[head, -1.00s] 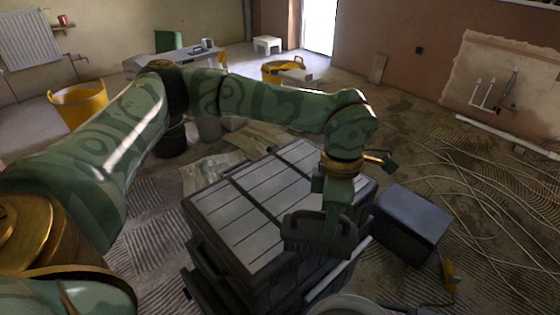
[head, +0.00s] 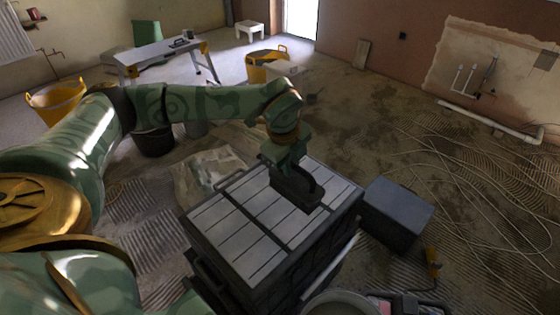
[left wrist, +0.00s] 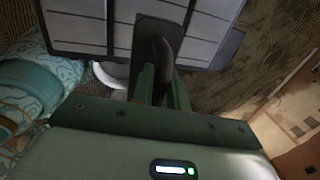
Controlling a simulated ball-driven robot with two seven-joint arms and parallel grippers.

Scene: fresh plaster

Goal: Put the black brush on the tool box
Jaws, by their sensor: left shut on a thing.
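The black brush (head: 296,190) is in my left gripper (head: 287,168), over the far right part of the tool box lid. In the left wrist view the brush (left wrist: 158,33) sits between the two green fingers (left wrist: 160,88), with the lid beyond it. I cannot tell whether the brush touches the lid. The tool box (head: 222,229) is a dark stacked box with a light grey, panelled top, and its lid (left wrist: 78,31) fills much of the upper left wrist view. Nothing else lies on the lid. My right gripper is not in view.
A dark grey box (head: 398,212) stands right of the tool box, with a yellow-handled tool (head: 433,264) near it. A bucket rim (head: 335,298) shows at the bottom. Loose cables (head: 450,170) cover the right floor. Yellow tubs (head: 58,101) stand farther back.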

